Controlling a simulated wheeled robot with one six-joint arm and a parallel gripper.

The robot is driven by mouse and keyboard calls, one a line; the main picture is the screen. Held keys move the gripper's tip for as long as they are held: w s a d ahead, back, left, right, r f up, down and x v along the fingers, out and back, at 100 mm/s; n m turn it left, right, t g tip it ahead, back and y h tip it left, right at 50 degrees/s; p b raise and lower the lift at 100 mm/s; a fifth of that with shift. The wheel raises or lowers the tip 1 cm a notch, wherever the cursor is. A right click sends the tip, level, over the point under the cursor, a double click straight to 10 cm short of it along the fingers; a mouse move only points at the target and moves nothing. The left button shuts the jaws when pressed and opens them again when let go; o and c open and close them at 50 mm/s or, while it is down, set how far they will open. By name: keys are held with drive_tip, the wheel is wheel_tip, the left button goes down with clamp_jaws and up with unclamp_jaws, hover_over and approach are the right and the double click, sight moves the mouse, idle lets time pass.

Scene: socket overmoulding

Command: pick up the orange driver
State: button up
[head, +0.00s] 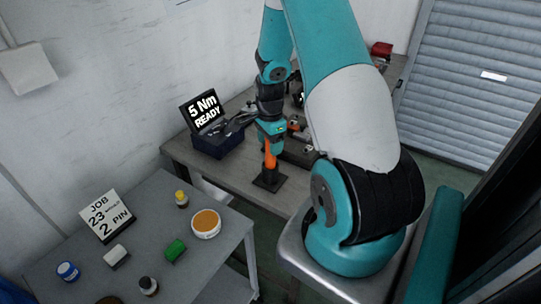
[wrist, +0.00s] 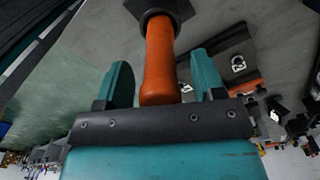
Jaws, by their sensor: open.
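The orange driver (head: 270,158) stands upright in a dark square holder (head: 268,182) on the far workbench. In the wrist view the orange driver (wrist: 160,62) runs between the two teal fingers of my gripper (wrist: 164,80), with a gap showing on each side. The dark holder (wrist: 158,12) shows at the top of that view. In the head view my gripper (head: 270,132) points down over the driver's upper end. The jaws are open, and the driver's top is hidden by the gripper.
A screen reading "5 Nm READY" (head: 204,112) stands on a dark box left of the driver. Dark fixtures (head: 298,150) lie close on the right. A nearer grey table (head: 150,205) holds a job card (head: 107,215), an orange-topped tub (head: 206,223) and several small items.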

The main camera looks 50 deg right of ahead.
clamp_jaws()
idle(0.4)
